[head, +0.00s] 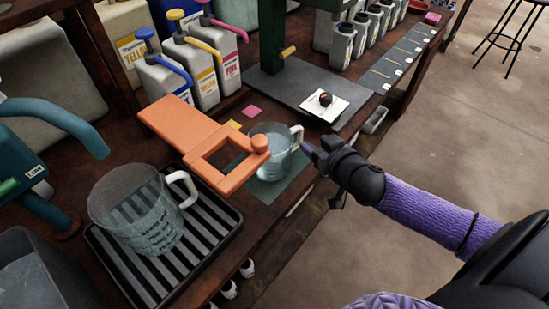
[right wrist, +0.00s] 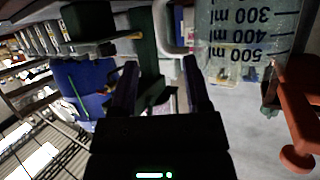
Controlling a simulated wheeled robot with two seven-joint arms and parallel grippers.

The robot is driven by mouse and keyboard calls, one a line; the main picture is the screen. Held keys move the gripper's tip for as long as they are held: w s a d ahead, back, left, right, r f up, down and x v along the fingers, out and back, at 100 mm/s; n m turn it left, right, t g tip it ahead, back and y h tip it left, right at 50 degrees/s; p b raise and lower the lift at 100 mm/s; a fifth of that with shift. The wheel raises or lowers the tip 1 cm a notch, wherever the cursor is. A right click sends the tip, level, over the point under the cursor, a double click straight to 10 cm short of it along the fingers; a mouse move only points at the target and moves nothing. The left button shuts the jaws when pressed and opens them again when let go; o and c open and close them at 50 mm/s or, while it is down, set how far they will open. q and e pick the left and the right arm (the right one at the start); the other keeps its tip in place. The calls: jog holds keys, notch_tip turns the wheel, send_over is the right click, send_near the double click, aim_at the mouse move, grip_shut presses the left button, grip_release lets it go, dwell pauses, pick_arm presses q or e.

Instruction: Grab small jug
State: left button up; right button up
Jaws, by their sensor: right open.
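The small jug (head: 270,163), clear with a pale handle (head: 298,136) on its right, stands on a green-grey mat on the bench, partly hidden behind an orange bracket (head: 208,150). In the right wrist view the jug (right wrist: 245,40) shows its millilitre marks at upper right. My right gripper (head: 315,150) is just right of the handle, pointing at it. It is open, with both fingers (right wrist: 160,72) apart and nothing clearly held; whether it touches the handle I cannot tell. My left gripper is out of view.
A larger clear jug (head: 140,215) stands on a black ribbed tray (head: 217,232) at left. Pump bottles (head: 190,65) stand behind. A dark grey platform holds a white plate (head: 318,106) with a small brown ball.

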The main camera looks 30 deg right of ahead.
aim_at(301, 136)
jog(key=b+x, duration=0.2)
jog(key=x, duration=0.1)
jog(key=f+b+x, duration=0.1)
jog(key=x, duration=0.3)
jog(key=shift+s+a+f+b, duration=0.1)
jog(key=shift+s+b, duration=0.1)
jog(key=shift+b, duration=0.2)
jog(key=shift+w, duration=0.35)
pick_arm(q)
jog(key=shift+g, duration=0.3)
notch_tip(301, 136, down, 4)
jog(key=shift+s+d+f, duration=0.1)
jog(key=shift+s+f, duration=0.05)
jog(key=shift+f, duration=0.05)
pick_arm(e)
jog(key=c, duration=0.8)
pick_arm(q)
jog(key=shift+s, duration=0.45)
pick_arm(e)
grip_shut()
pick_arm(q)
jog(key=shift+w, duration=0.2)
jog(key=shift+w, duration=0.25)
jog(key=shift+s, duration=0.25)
